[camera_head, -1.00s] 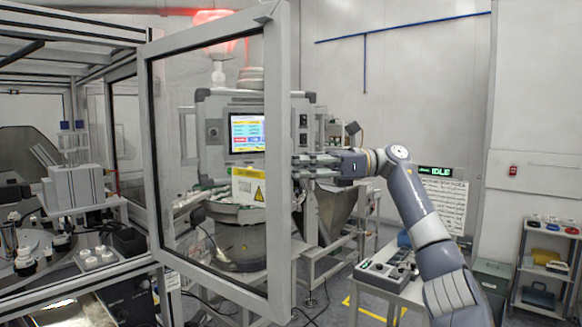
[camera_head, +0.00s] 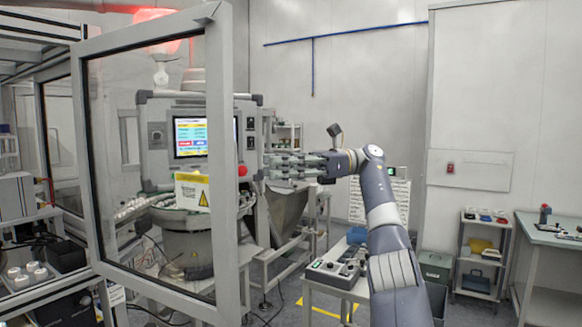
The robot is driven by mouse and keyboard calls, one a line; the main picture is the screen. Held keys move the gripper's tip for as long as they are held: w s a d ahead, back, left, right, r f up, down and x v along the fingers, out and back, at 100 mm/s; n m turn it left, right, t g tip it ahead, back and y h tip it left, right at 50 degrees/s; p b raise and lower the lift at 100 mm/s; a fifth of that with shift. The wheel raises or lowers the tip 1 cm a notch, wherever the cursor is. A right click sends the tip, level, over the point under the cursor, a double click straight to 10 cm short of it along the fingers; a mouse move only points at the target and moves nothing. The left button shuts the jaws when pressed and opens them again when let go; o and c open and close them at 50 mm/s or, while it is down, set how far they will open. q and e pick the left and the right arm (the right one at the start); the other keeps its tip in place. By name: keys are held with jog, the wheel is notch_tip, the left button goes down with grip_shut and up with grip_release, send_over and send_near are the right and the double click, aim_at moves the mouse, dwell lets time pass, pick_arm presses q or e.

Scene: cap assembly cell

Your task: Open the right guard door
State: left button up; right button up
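The right guard door (camera_head: 222,240), a grey metal frame with a clear pane, stands swung out from the enclosure at the left of the head view. Its free upright edge faces me and no handle shows on it. My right gripper (camera_head: 268,166) is just right of that edge, at about mid-height, with a small gap in the picture between fingertips and frame. Its fingers look spread, with nothing between them. My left gripper is out of view.
Behind the pane and edge stand a control panel with a lit screen (camera_head: 190,137), a yellow warning sign and a round feeder. A small table with a control box (camera_head: 338,272) stands below my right arm. A shelf (camera_head: 481,255) and workbench (camera_head: 556,236) are at right.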

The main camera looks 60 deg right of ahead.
jog(key=shift+v, duration=1.2)
jog(key=shift+s+d, duration=0.15)
